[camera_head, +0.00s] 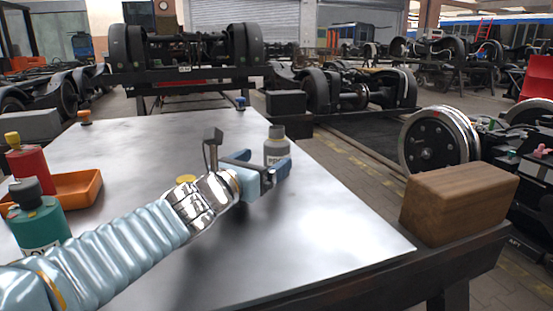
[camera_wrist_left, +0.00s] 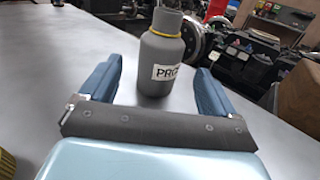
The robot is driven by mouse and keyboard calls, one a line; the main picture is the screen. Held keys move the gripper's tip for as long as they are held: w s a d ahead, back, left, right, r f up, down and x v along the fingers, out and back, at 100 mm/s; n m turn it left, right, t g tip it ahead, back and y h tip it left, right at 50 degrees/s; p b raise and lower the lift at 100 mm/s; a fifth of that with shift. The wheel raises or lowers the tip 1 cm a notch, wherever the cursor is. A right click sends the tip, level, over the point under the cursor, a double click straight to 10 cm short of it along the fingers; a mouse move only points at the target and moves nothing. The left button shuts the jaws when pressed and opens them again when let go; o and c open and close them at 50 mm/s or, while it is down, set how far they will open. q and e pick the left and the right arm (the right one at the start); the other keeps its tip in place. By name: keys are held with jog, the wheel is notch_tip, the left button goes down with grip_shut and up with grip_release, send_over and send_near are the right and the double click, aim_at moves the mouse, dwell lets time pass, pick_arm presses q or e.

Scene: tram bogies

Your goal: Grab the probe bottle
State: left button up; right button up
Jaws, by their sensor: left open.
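The probe bottle (camera_head: 277,148) is grey with a darker cap and a white label, and stands upright on the metal table. In the left wrist view the probe bottle (camera_wrist_left: 161,58) stands just beyond the opening between my fingers, roughly centred, with part of its label reading "PRO". My left gripper (camera_head: 267,168) is open and empty, with its fingers close to the bottle's near side. In the left wrist view the two blue fingers of my left gripper (camera_wrist_left: 155,85) are spread wide. My right gripper is in neither view.
The metal table (camera_head: 335,240) is bare to the front right. At the left are a red bottle (camera_head: 28,166), a green bottle (camera_head: 38,220) and an orange tray (camera_head: 75,192). A yellow-topped item (camera_head: 186,179) is partly behind my arm. A wooden block (camera_head: 458,203) lies beyond the table's right edge.

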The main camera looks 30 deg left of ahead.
aim_at(280, 149)
pick_arm(q)
jog(key=w+b, duration=0.1)
jog(key=w, duration=0.7)
jog(key=shift+a, duration=0.1)
jog(key=c, duration=1.1)
